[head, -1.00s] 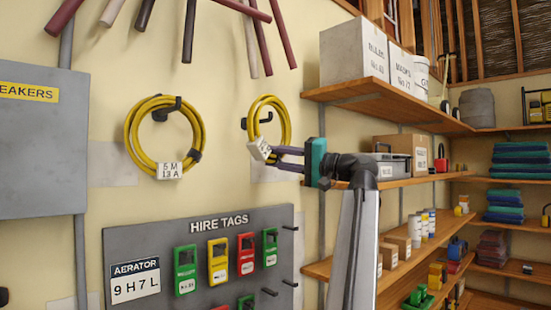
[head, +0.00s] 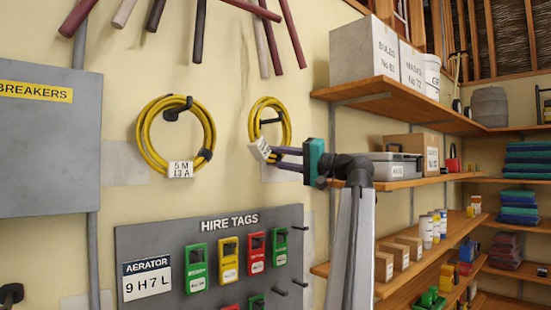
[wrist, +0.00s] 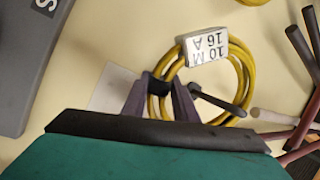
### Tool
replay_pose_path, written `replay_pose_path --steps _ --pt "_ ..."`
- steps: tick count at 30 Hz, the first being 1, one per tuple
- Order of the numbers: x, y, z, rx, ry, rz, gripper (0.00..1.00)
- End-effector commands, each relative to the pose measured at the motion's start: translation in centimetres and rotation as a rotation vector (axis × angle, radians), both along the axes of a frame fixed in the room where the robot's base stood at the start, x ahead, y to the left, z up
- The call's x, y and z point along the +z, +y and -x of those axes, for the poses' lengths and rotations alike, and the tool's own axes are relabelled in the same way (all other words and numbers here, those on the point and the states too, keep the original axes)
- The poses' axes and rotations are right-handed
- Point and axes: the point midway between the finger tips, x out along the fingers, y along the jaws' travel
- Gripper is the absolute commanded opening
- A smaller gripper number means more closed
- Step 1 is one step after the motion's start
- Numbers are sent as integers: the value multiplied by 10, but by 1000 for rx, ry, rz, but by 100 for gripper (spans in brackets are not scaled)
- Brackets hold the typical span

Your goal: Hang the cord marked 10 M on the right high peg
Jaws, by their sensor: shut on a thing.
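The yellow cord marked 10 M, 16 A (wrist: 205,48) is a coil with a white tag; it also shows in the head view (head: 288,118). My gripper (wrist: 160,92) is shut on the coil's dark wrap, and it shows at the coil's lower right in the head view (head: 277,158). The dark right high peg (head: 270,121) shows within the coil's opening; it also crosses the opening in the wrist view (wrist: 220,102). I cannot tell whether the cord's weight rests on it. The coil is close to the wall.
Another yellow coil tagged 5 M, 13 A (head: 147,150) hangs on the left high peg (head: 172,113). The hire tags board (head: 160,238) is below. Several rods (head: 263,45) hang above. Wooden shelves (head: 390,95) with boxes stand on the right.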

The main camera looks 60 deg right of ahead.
Motion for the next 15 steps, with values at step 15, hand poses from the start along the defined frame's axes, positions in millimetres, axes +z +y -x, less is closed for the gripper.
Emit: replay_pose_path --steps 15 --pt "-4 -6 -18 0 -4 -1 0"
